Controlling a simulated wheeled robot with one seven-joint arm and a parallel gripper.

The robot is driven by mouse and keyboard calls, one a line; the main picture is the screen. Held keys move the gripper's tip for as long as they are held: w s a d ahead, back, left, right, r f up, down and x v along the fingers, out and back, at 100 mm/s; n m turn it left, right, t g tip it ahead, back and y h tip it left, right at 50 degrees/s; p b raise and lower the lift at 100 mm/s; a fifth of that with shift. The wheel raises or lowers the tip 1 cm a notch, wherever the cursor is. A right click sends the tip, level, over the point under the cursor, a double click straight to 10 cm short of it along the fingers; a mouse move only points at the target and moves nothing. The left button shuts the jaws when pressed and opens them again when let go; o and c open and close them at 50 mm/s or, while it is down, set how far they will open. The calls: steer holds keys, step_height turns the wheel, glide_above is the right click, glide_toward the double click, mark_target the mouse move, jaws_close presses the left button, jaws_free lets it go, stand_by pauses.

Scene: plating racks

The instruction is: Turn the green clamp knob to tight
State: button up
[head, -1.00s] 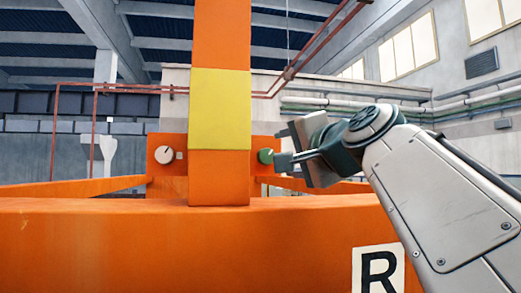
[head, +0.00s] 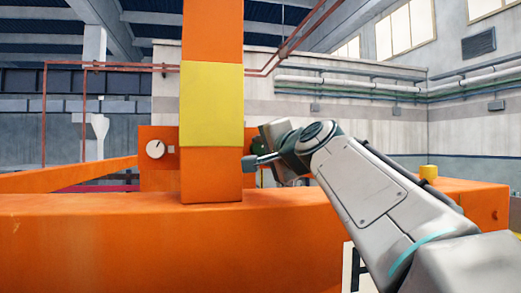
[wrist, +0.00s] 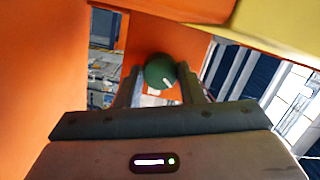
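The green clamp knob (wrist: 160,70) is round with a short white pointer line, which points to the lower right in the wrist view. It is mounted on an orange plate. My gripper (wrist: 159,76) has its two dark fingers apart, one on each side of the knob. I cannot tell whether they touch it. In the head view, my gripper (head: 250,163) is beside the orange and yellow post (head: 212,105), and the knob is mostly hidden behind the gripper. A pale mark beneath the knob is partly visible in the wrist view.
A white dial (head: 155,149) sits on the orange plate left of the post. A wide orange beam (head: 150,240) runs across the front. In the wrist view, orange and yellow surfaces lie close to the left and upper right. A yellow cylinder (head: 429,173) stands at right.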

steer(key=shift+c, duration=0.6)
steer(key=m+t+b, duration=0.1)
steer(key=m, duration=0.4)
steer(key=shift+f, duration=0.1)
steer(key=m+t, duration=0.1)
steer(key=m, duration=0.4)
steer(key=shift+a+m+h, duration=0.1)
steer(key=shift+m+h, duration=0.3)
steer(key=shift+f, duration=0.1)
steer(key=o, duration=1)
